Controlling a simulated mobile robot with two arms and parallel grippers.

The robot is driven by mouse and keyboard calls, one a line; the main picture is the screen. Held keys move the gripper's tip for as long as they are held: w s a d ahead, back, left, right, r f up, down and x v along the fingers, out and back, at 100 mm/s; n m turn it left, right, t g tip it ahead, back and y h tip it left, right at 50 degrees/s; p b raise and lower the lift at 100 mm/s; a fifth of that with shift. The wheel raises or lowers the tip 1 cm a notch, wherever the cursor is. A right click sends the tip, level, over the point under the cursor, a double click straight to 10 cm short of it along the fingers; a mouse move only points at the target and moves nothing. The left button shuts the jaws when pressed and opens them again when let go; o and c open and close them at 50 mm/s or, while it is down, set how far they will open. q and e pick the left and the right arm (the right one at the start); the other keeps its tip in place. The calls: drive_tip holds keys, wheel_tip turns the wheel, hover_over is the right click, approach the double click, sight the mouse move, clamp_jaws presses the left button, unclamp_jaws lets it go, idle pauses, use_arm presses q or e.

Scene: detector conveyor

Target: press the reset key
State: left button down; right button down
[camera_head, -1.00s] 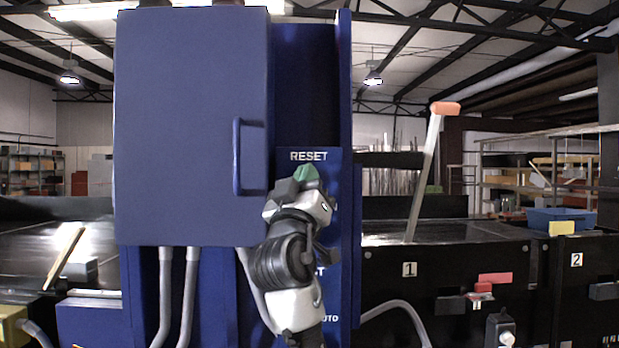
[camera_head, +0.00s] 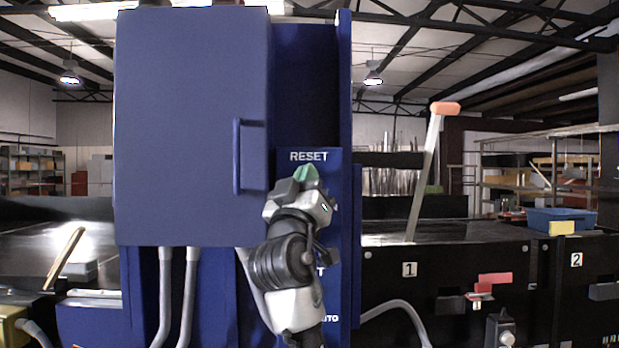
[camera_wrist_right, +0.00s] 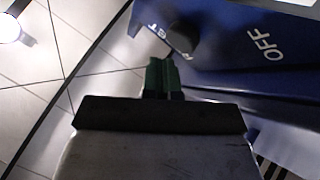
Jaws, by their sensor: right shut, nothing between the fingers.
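The white RESET label (camera_head: 308,156) is on the blue control panel (camera_head: 335,250), right of the cabinet door. My right gripper (camera_head: 306,174) is just below this label, in front of the panel. Its green fingertips are shut with nothing between them. The reset key does not show in the head view; my gripper and arm cover the panel below the label. In the right wrist view, the green fingertips (camera_wrist_right: 160,77) point at the panel near a dark round knob (camera_wrist_right: 182,38) beside a partly hidden label. Contact cannot be told. My left gripper is not in view.
The large blue cabinet door (camera_head: 190,130) with its handle (camera_head: 240,157) stands left of my right gripper. A lever with an orange grip (camera_head: 445,108) rises from the conveyor at right. The wrist view shows an OFF label (camera_wrist_right: 264,44) on the panel.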

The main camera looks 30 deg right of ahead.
drive_tip(key=shift+w+d, duration=0.1)
drive_tip(key=shift+w, duration=0.05)
idle(0.3)
drive_tip(key=shift+w+d, duration=0.1)
drive_tip(key=shift+w, duration=0.1)
drive_tip(key=shift+w+d+b, duration=0.25)
drive_tip(key=shift+w+b, duration=0.1)
drive_tip(key=shift+w, duration=0.05)
idle(0.8)
drive_tip(key=shift+s+a, duration=0.45)
drive_tip(key=shift+s, duration=0.3)
drive_tip(key=s+a, duration=0.1)
drive_tip(key=s, duration=0.2)
drive_tip(key=s+a+b, duration=0.1)
drive_tip(key=shift+s+a, duration=0.15)
drive_tip(key=shift+a, duration=0.15)
